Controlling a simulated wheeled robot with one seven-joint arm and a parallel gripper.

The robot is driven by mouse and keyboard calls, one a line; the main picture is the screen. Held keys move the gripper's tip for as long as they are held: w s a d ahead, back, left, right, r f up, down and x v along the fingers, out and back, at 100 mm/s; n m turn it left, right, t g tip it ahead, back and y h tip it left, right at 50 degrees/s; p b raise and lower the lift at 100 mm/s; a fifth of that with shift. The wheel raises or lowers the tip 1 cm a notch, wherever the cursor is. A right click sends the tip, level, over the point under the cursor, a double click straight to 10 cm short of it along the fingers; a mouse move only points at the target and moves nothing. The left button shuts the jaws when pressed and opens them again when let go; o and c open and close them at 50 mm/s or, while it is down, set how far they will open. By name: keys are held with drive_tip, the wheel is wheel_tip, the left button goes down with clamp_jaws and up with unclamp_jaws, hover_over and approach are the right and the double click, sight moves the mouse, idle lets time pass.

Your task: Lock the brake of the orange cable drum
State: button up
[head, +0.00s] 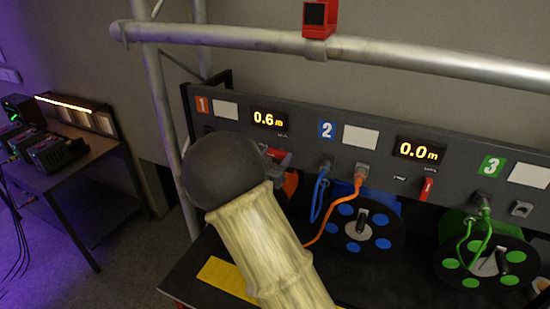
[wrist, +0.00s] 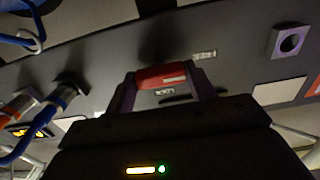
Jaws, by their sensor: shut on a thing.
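The orange cable drum (head: 291,182) is mostly hidden behind my arm in the head view; only a small orange part of it shows. The red brake lever (head: 278,153) is on the grey panel under the 0.6 m display, beside section 1. In the wrist view, my gripper (wrist: 164,86) has its two dark purple fingers on either side of the red lever (wrist: 158,74) and is shut on it. Small white labels (wrist: 204,54) sit near the lever, too blurred to read. The lever's exact setting is hard to tell.
An orange plug (head: 361,172) and a blue plug (head: 325,166) sit in the panel with hanging cables. A blue drum (head: 346,243) and a green drum (head: 452,262) stand to the right. Another red lever (head: 427,188) is under the 0.0 m display. A truss tube (head: 400,60) crosses above.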

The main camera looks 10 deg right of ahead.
drive_tip(key=shift+f+m+b, duration=0.15)
drive_tip(key=shift+m+b, duration=0.15)
drive_tip(key=shift+b, duration=0.15)
drive_tip(key=m+b, duration=1.3)
drive_tip(key=b, duration=0.7)
drive_tip(key=shift+s+d, duration=0.1)
drive_tip(key=shift+d, duration=0.05)
drive_tip(key=m+b, duration=0.2)
drive_tip(key=b, duration=0.1)
drive_tip(key=shift+r+m+b, duration=0.25)
drive_tip(key=shift+m+b, duration=0.7)
drive_tip(key=shift+m, duration=0.25)
drive_tip(key=o, duration=1)
drive_tip(key=shift+s, duration=0.1)
